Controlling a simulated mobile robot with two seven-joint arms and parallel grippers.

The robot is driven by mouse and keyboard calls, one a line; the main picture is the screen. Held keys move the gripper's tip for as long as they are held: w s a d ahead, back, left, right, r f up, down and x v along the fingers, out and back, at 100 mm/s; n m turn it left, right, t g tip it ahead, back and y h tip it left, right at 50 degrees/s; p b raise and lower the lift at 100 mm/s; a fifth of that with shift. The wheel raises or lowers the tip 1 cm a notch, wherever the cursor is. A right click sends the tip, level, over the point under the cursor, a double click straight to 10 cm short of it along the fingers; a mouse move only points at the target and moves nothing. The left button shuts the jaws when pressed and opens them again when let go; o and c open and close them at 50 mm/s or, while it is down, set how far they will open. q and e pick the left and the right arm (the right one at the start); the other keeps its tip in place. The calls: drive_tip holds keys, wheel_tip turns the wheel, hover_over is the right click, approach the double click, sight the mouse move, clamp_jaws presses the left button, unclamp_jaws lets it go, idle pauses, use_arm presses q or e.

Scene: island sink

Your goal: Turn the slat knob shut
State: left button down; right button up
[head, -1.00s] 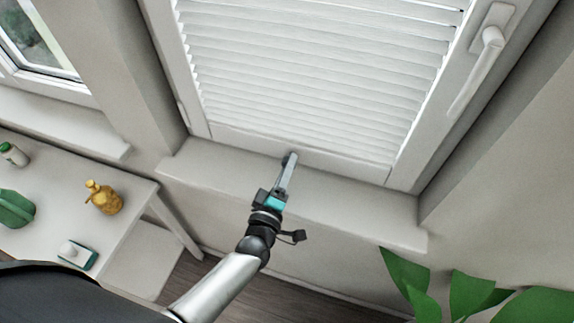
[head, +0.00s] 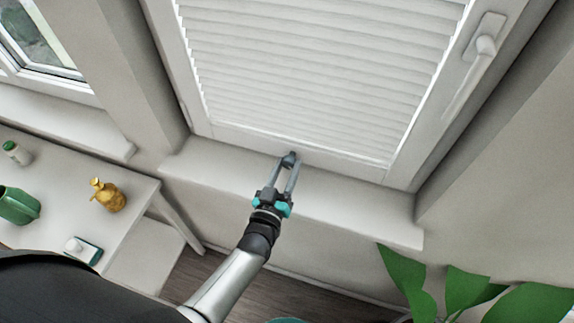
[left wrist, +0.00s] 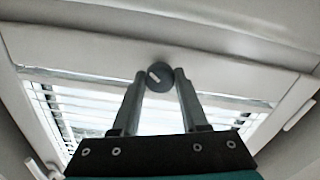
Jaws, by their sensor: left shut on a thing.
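The slat knob (left wrist: 158,77) is a small dark grey disc with a pale mark, on the bottom rail of the window blind. In the head view it shows as a dark spot (head: 289,158) at the fingertips. My left gripper (head: 287,164) has its two fingers on either side of the knob and is shut on it. The fingertips also flank it in the left wrist view (left wrist: 160,76). The white slats (head: 310,75) look nearly flat and closed in the head view; in the left wrist view, gaps show between some slats. My right gripper is not in view.
A window handle (head: 485,46) is on the frame at the right. The sill (head: 350,212) below the blind is bare. Plant leaves (head: 410,275) rise at the lower right.

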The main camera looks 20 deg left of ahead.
use_arm(q)
drive_tip(key=m, duration=0.5)
drive_tip(key=shift+m, duration=0.3)
drive_tip(key=m, duration=0.4)
drive_tip(key=shift+m, duration=0.7)
drive_tip(key=shift+c, duration=2.1)
unclamp_jaws()
drive_tip(key=s, duration=1.5)
drive_tip(key=shift+a, duration=0.25)
drive_tip(key=shift+s, duration=0.1)
